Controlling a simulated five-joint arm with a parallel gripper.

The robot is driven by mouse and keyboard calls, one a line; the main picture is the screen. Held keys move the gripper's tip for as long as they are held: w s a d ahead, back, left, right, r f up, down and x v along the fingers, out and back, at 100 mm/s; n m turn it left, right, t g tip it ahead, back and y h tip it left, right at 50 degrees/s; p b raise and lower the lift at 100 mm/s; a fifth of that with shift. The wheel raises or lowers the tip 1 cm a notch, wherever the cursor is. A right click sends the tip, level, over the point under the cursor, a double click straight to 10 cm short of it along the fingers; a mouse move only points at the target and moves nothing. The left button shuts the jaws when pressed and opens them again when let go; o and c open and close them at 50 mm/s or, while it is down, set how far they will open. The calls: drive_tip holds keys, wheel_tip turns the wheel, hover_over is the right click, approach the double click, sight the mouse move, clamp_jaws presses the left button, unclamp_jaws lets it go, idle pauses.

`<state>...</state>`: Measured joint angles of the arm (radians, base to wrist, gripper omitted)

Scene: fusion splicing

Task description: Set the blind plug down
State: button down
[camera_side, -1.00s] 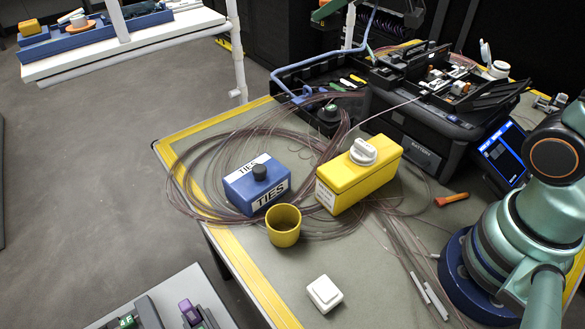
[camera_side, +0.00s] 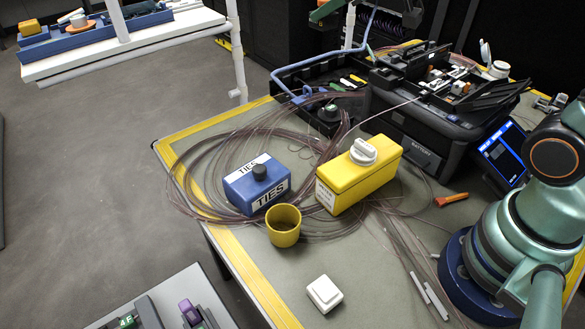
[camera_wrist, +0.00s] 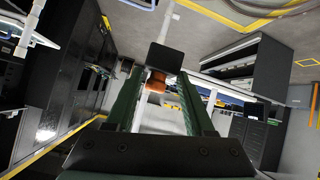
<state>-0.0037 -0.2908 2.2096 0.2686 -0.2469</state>
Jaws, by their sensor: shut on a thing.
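My gripper (camera_wrist: 160,82) shows in the wrist view with its two green fingers reaching away from the camera. It is shut on a black square-ended piece (camera_wrist: 165,58) with an orange-brown part (camera_wrist: 156,80) below it, which I take to be the blind plug. The held piece is up in the air, with floor and cabinets far behind it and no surface touching it. In the side view I cannot clearly make out the held piece; dark and green parts at the top edge may be mine.
On the bench stand a yellow cup (camera_side: 284,226), a blue TIES box (camera_side: 245,190), a yellow box (camera_side: 352,184) with a white knob, and a white square block (camera_side: 324,294). Looped fibre (camera_side: 190,185) lies around the boxes. The black splicer case (camera_side: 415,130) stands behind. The front bench mat is partly clear.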

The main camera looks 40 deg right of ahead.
drive_tip(key=w+a+f+n+y, duration=0.2)
drive_tip(key=w+a+f, duration=0.3)
drive_tip(key=a, duration=0.5)
drive_tip(key=w+a+f+n+y, duration=0.1)
drive_tip(key=w+a+f, duration=0.4)
drive_tip(key=a, duration=0.5)
drive_tip(key=shift+w+a+n+g+y, duration=0.3)
drive_tip(key=shift+w+a+n+y, duration=0.1)
drive_tip(key=shift+w+n, duration=0.15)
wheel_tip(320, 180, down, 20)
drive_tip(key=shift+r, duration=0.2)
drive_tip(key=shift+f, duration=0.1)
drive_tip(key=shift+c, duration=1.4)
unclamp_jaws()
drive_tip(key=shift+f, duration=0.1)
